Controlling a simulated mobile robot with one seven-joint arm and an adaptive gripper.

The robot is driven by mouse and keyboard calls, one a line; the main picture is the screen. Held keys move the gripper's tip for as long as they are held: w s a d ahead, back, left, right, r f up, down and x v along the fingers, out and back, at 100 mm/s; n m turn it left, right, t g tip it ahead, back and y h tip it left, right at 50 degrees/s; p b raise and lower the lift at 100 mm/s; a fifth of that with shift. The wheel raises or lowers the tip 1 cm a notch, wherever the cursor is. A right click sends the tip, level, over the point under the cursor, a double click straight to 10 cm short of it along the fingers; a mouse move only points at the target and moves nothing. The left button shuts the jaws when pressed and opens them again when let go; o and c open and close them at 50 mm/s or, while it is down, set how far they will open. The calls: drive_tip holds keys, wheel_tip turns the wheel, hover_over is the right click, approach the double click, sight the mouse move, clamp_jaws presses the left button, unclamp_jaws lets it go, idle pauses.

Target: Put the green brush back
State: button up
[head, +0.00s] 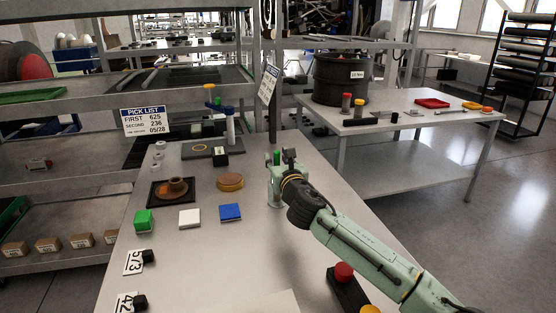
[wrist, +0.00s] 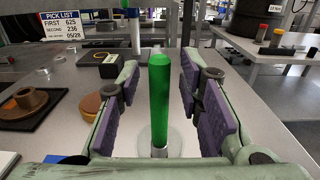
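A green upright cylinder (wrist: 160,100), likely the green brush's handle, stands in a pale clear cup (wrist: 172,143) on the table. In the wrist view it rises between the two purple-padded fingers of my gripper (wrist: 183,95), with a gap on both sides. My gripper is open and holds nothing. In the head view my gripper (head: 283,168) is at the cup, and only the green top (head: 276,157) of the cylinder shows. Its lower end is hard to make out.
A white post with coloured tops (head: 229,127) stands behind on a dark plate. A black block (head: 221,159), a round tan disc (head: 230,182), a brown ring on a black tray (head: 160,193) and green, white and blue blocks (head: 230,212) lie left. A red button (head: 343,272) is in front.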

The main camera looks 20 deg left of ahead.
drive_tip(key=shift+r, duration=0.25)
drive_tip(key=shift+s+d+f, duration=0.15)
drive_tip(key=shift+s+d, duration=0.05)
drive_tip(key=b+v, duration=0.3)
drive_tip(key=v, duration=0.8)
drive_tip(key=shift+s+b, duration=0.2)
drive_tip(key=shift+b, duration=0.1)
